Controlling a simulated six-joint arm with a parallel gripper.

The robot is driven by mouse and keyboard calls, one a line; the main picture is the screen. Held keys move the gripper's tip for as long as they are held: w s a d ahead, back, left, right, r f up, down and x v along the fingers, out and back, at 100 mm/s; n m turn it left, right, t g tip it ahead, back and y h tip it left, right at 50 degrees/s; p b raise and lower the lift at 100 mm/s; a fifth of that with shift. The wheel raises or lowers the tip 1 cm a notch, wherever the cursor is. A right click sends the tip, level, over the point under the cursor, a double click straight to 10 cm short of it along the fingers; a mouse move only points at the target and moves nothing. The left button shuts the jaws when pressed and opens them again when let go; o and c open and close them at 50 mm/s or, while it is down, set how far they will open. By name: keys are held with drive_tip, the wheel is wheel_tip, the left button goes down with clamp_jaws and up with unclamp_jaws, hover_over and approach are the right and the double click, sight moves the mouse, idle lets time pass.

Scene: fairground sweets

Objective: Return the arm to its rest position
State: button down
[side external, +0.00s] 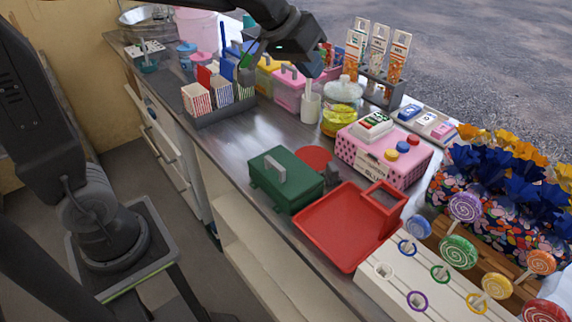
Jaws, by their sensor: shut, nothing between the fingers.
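My gripper (250,68) shows in the side external view at the upper middle, on the end of my dark arm. It is shut and empty. It is above the far part of the counter, in front of or over the striped boxes and coloured packets (222,92). Its fingers are small and dark against these things, so the gap to them is hard to judge.
The metal counter (235,150) holds a green lidded box (286,180), a red tray (335,228), a pink dotted box (385,155), a yellow jar (341,115) and a white lollipop stand (400,285). Blue and orange flowers (500,185) stand at right. Bare counter lies left of the green box.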

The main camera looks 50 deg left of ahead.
drive_tip(key=s+a+f+m+y, duration=0.1)
drive_tip(key=s+f, duration=0.1)
drive_tip(key=s, duration=0.8)
drive_tip(key=s+a+f+g+y, duration=0.1)
drive_tip(key=s+f, duration=0.2)
drive_tip(key=s, duration=0.8)
drive_tip(key=shift+s+a+m, duration=0.2)
drive_tip(key=shift+a+m, duration=0.15)
drive_tip(key=shift+m, duration=0.05)
drive_tip(key=shift+f, duration=0.1)
